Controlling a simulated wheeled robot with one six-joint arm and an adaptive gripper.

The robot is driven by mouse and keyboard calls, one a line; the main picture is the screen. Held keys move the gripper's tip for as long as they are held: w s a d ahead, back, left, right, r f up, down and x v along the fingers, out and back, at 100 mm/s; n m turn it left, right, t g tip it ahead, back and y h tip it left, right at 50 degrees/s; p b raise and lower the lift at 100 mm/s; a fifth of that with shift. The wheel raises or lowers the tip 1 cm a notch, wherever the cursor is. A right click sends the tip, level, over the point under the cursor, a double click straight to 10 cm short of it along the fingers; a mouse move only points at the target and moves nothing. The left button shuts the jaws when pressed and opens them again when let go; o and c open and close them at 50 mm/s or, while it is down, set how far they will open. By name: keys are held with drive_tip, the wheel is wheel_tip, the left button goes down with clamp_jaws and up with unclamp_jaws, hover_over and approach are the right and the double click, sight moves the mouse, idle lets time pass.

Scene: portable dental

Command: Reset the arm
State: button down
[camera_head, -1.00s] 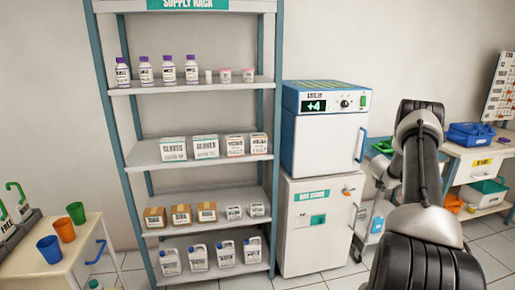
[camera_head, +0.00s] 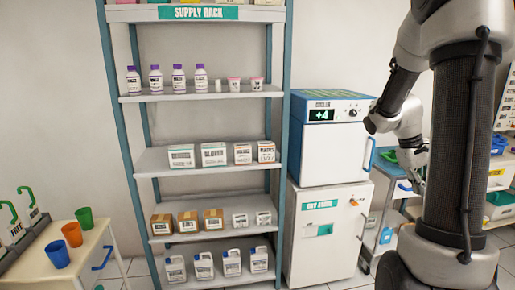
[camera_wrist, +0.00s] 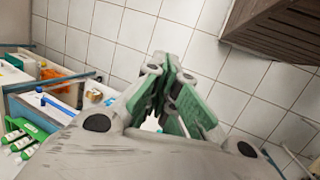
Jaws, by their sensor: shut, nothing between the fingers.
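My arm rises on the right side of the head view, folded with its forearm bent down to the left. My gripper shows in the wrist view (camera_wrist: 172,82), its green-padded fingers shut together with nothing between them. Behind it there are white wall tiles. In the head view the gripper (camera_head: 418,178) is small and partly hidden by my arm, in front of the area right of the blue-topped cooler (camera_head: 325,140).
A supply rack (camera_head: 205,98) with bottles, boxes and jugs stands left of the cooler, which sits on a white cabinet (camera_head: 325,235). A side table (camera_head: 90,245) with cups stands at left. In the wrist view, cluttered containers lie at left and a brown slatted object (camera_wrist: 285,30) is at upper right.

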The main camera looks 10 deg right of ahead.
drive_tip(key=s+a+r+t+y, duration=0.1)
drive_tip(key=s+a+r+t, duration=0.1)
drive_tip(key=a, duration=0.6)
drive_tip(key=s+a+r+t+y, duration=0.1)
drive_tip(key=s+a+r+t, duration=0.1)
drive_tip(key=s+a+r, duration=0.3)
drive_tip(key=s+a+r+t+y, duration=0.1)
drive_tip(key=s+a+r+t, duration=0.2)
drive_tip(key=a, duration=0.8)
drive_tip(key=shift+s+a+r+y, duration=0.3)
drive_tip(key=shift+s+r+y, duration=0.15)
drive_tip(key=shift+s, duration=0.2)
drive_tip(key=c, duration=2.2)
unclamp_jaws()
